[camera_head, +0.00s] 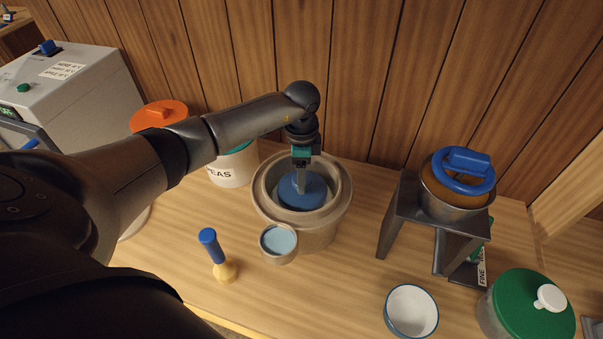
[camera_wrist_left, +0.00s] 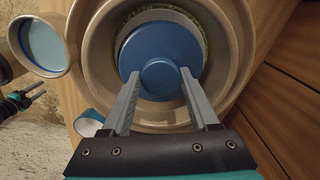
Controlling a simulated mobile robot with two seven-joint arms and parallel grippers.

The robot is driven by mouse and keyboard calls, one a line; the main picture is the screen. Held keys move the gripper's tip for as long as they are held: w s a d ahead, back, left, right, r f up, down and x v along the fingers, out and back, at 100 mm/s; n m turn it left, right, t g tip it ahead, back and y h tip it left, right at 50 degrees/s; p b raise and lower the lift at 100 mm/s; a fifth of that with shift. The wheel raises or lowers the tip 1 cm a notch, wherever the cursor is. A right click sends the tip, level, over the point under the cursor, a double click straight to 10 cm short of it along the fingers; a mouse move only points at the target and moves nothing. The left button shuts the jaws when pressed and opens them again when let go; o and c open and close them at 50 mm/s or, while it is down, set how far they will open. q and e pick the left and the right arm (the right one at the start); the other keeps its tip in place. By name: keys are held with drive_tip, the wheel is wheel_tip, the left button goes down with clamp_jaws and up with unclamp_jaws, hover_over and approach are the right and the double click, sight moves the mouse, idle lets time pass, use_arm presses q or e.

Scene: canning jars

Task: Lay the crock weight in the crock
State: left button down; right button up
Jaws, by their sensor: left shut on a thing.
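The crock (camera_head: 316,222) is a wide beige vessel standing on the wooden counter near the back wall. The crock weight is a blue disc (camera_head: 311,197) with a round knob on top, and it sits inside the crock's mouth. In the left wrist view the weight (camera_wrist_left: 160,47) is within the crock's rim (camera_wrist_left: 228,105), with a gap around it. My left gripper (camera_head: 301,184) points down into the crock and is shut on the weight's knob (camera_wrist_left: 158,77). Whether the weight rests on anything below is hidden.
A canister marked "PEAS" (camera_head: 226,174) is behind left.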

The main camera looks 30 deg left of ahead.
use_arm(q)
drive_tip(key=shift+c, duration=2.2)
unclamp_jaws()
drive_tip(key=o, duration=0.4)
drive_tip(key=shift+c, duration=0.2)
drive_tip(key=shift+s+f, duration=0.1)
wheel_tip(320, 180, up, 16)
drive_tip(key=shift+f+b, duration=0.25)
drive_tip(key=shift+b, duration=0.05)
